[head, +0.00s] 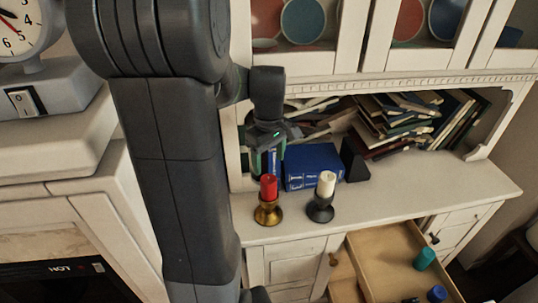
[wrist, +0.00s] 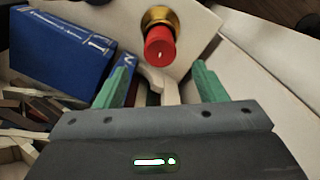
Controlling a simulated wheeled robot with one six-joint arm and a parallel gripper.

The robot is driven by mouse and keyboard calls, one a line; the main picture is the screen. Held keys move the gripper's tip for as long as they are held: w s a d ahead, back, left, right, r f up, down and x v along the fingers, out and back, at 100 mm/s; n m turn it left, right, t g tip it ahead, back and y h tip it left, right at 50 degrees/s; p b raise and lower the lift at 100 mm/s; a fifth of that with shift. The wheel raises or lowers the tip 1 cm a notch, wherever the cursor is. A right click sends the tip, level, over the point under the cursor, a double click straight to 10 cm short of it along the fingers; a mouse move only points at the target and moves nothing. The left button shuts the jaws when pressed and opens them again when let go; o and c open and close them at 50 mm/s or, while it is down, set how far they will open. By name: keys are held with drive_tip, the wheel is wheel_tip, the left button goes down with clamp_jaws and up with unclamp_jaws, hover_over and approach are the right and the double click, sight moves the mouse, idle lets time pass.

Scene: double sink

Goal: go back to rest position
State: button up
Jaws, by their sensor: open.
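My gripper (head: 265,150) is above the back of the cream sideboard's counter (head: 400,195), in front of the shelf niche and beside a blue book (head: 312,165). In the wrist view my gripper (wrist: 163,82) shows two green fingers spread apart, with nothing held between them. A red candle in a brass holder (head: 268,200) stands on the counter below and in front of it. The red candle also shows in the wrist view (wrist: 160,48), beyond the fingertips and apart from them.
A white candle in a dark holder (head: 321,197) stands right of the red one. Loose books (head: 410,120) pile in the niche. An open drawer (head: 385,262) juts out below, holding a teal item (head: 424,259) and a blue one (head: 437,293). Plates (head: 304,20) sit in the cabinet above.

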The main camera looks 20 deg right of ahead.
sight(269, 179)
drive_tip(key=shift+r, duration=0.55)
drive_tip(key=shift+f, duration=0.1)
wheel_tip(269, 179, down, 12)
drive_tip(key=shift+r, duration=0.1)
drive_tip(key=shift+w+d+r, duration=0.1)
drive_tip(key=shift+r, duration=0.85)
drive_tip(key=shift+f, duration=0.1)
